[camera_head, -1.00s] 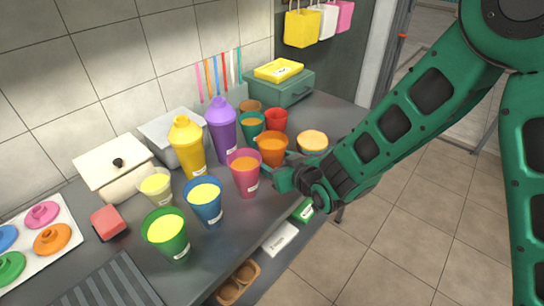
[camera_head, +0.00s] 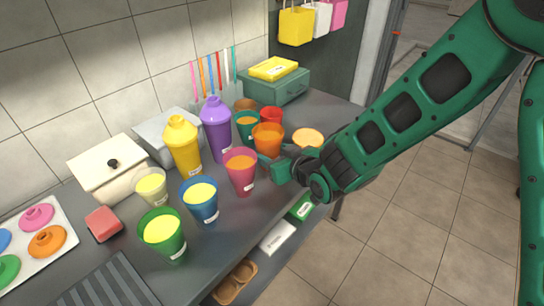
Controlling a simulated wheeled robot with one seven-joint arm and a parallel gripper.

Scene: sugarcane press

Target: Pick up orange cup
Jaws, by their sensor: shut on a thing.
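The orange cup (camera_head: 267,142) with orange contents stands upright among other cups near the right part of the counter. My gripper (camera_head: 270,160) reaches in from the right and is shut on the orange cup. The gripper's fingers cover the cup's lower part, so I cannot see clearly whether its base touches the counter.
A pink cup (camera_head: 240,174) is close at left, with teal (camera_head: 247,130) and red (camera_head: 271,116) cups behind. A round item with a pale orange top (camera_head: 307,138) is partly behind my arm. Blue and green cups stand nearer.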

